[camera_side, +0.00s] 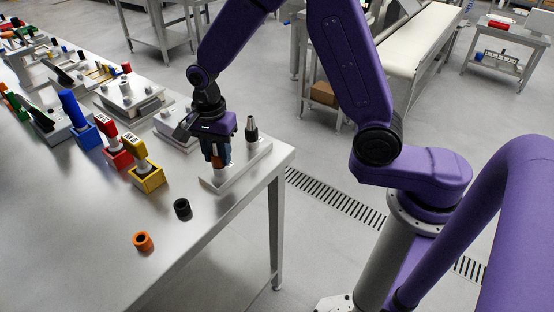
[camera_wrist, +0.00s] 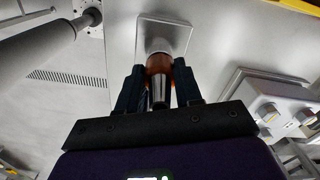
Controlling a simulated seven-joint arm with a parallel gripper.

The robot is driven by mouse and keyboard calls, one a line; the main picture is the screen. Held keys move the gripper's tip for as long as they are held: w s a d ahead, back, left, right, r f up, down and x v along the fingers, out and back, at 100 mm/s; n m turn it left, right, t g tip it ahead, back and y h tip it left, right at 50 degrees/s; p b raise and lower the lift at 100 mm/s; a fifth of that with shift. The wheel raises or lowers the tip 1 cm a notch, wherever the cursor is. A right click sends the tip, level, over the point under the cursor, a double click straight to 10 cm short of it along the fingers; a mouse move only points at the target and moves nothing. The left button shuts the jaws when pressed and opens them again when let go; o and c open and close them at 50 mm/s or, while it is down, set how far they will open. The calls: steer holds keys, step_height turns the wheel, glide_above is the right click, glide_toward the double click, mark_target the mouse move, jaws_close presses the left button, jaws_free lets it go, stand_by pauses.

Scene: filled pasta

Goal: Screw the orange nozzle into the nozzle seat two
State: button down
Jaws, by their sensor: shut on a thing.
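My gripper (camera_side: 217,153) points down over the white seat plate (camera_side: 243,168) near the table's right corner. Its fingers are closed around the orange nozzle (camera_side: 222,166), mostly hidden by them in the side view. In the wrist view, my gripper (camera_wrist: 158,80) has one finger on each side of the orange nozzle (camera_wrist: 159,64). The nozzle's dark tip points back toward the wrist, and its far end meets a pale round seat (camera_wrist: 158,45) on the plate (camera_wrist: 181,36). I cannot tell how deep it sits.
A loose orange ring (camera_side: 143,242) and a black ring (camera_side: 183,208) lie on the table front. Yellow (camera_side: 147,179), red (camera_side: 119,157) and blue (camera_side: 86,138) holders stand to the left. A pale fixture (camera_side: 174,128) stands behind my gripper. The front tabletop is mostly clear.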

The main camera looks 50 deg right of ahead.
steer(key=m, duration=0.4)
steer(key=shift+m, duration=0.4)
steer(key=m, duration=0.4)
steer(key=shift+m, duration=0.3)
steer(key=m, duration=0.4)
steer(key=shift+m, duration=0.7)
steer(key=shift+m, duration=1.4)
